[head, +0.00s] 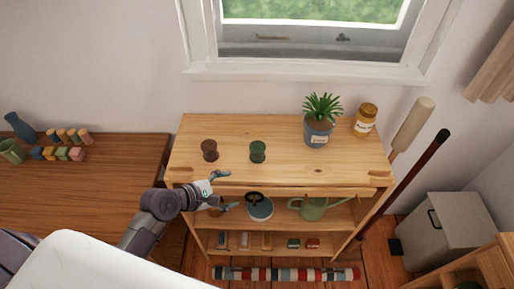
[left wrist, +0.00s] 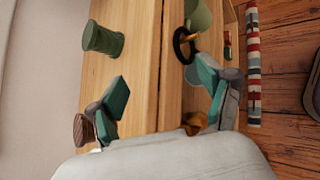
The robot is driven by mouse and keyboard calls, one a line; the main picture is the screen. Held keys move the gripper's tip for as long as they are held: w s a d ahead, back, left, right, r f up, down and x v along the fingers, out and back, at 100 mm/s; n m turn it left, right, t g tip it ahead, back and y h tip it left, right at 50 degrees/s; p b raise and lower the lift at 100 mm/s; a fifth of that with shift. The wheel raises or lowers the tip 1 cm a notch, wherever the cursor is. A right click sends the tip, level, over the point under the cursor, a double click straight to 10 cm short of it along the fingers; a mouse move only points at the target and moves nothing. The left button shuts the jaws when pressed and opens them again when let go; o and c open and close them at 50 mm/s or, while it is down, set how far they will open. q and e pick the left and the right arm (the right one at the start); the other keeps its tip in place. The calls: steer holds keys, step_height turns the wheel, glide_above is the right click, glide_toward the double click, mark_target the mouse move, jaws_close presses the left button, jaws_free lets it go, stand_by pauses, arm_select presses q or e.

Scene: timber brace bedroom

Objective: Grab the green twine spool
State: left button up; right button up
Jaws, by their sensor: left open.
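The green twine spool (head: 257,152) stands upright on the top of the wooden shelf unit (head: 225,172), in the middle left part of it. In the left wrist view the spool (left wrist: 102,39) shows whole at the upper left, beyond the fingers and apart from them. My left gripper (head: 225,190) is open and empty at the shelf's front edge, to the left of and nearer than the spool. Its two teal-padded fingers (left wrist: 164,92) spread wide in the left wrist view. My right gripper is not in view.
A brown spool (head: 209,150) stands left of the green one, close to my left gripper. A potted plant (head: 318,130) and a jar (head: 364,119) stand to the right. The lower shelf holds a green watering can (head: 312,207) and a round tin (head: 260,208). The shelf top between spool and plant is clear.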

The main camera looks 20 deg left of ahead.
mark_target(252, 154)
arm_select(q)
steer(key=w+r+n, duration=0.1)
steer(key=n, duration=0.1)
steer(key=w+a+r+n+t, duration=0.1)
steer(key=r+n, duration=0.1)
steer(key=w+a+r+n+t, duration=0.1)
steer(key=w+n, duration=0.1)
steer(key=shift+a+r+n+h, duration=0.2)
steer(key=shift+r+n+h, duration=0.1)
steer(key=shift+n, duration=0.1)
steer(key=shift+w+r+n, duration=0.2)
steer(key=shift+w+n, duration=0.2)
steer(key=shift+t, duration=0.3)
steer(key=x, duration=0.8)
steer(key=shift+w+p, duration=0.15)
steer(key=shift+p, duration=0.15)
steer(key=x, duration=0.5)
steer(key=shift+d+f, duration=0.25)
steer(key=shift+d, duration=0.05)
steer(key=shift+c, duration=1)
steer(key=c, duration=1.1)
steer(key=shift+o, duration=0.2)
steer(key=shift+r, duration=0.15)
